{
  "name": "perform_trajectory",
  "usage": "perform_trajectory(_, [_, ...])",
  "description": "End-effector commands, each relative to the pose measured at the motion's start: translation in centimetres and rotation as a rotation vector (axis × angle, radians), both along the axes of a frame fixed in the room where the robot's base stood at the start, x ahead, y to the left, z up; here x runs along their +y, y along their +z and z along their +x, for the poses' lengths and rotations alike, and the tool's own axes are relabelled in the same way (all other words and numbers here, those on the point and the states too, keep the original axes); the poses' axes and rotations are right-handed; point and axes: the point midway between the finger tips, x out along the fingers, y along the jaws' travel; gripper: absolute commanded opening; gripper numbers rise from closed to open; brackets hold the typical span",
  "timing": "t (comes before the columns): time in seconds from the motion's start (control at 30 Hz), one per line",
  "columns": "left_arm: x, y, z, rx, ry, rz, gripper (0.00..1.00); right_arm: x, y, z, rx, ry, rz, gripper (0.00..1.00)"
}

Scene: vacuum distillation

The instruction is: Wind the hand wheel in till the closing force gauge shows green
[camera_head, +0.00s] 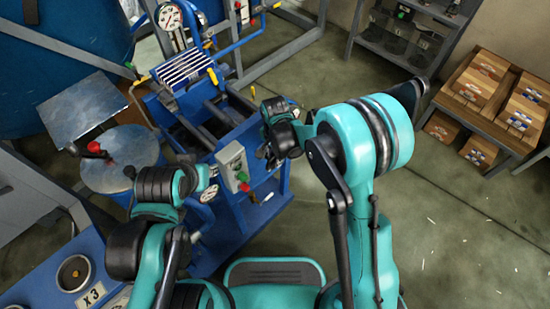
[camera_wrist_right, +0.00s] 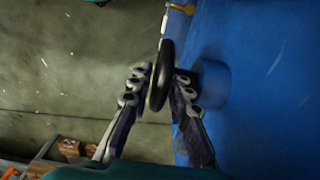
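The black hand wheel (camera_wrist_right: 160,76) shows nearly edge-on in the right wrist view, beside a blue round housing (camera_wrist_right: 211,84). In the head view my right gripper (camera_head: 268,154) is at the right side of the blue machine (camera_head: 236,215), and the wheel is hidden there. A small white dial gauge (camera_head: 208,193) sits at the machine's front; its reading is too small to tell. My left gripper (camera_head: 208,174) is near this gauge, its fingers unclear.
A grey control box (camera_head: 232,164) with green and red buttons stands between my arms. Other gauges (camera_head: 169,17) are at the top left. A round metal lid (camera_head: 122,158) lies at left. A shelf with wooden boxes (camera_head: 478,80) stands at right.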

Motion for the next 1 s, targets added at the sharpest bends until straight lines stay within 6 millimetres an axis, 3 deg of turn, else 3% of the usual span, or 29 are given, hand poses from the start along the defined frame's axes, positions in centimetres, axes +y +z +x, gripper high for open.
perform_trajectory(0.73, [0.0,-0.21,-0.01,0.0,0.0,0.0,0.33,-0.16,-0.07,0.14,0.1,0.0,0.1,0.0])
perform_trajectory(0.77, [0.0,-0.21,-0.01,0.0,0.0,0.0,0.33,-0.16,-0.07,0.14,0.1,0.0,0.1,0.2])
perform_trajectory(0.8, [0.0,-0.21,-0.01,0.0,0.0,0.0,0.33,-0.16,-0.07,0.14,0.1,0.0,0.1,0.3])
perform_trajectory(1.0, [0.0,-0.21,0.0,0.0,0.0,0.0,0.33,-0.15,-0.05,0.15,0.099,0.0,0.099,0.33])
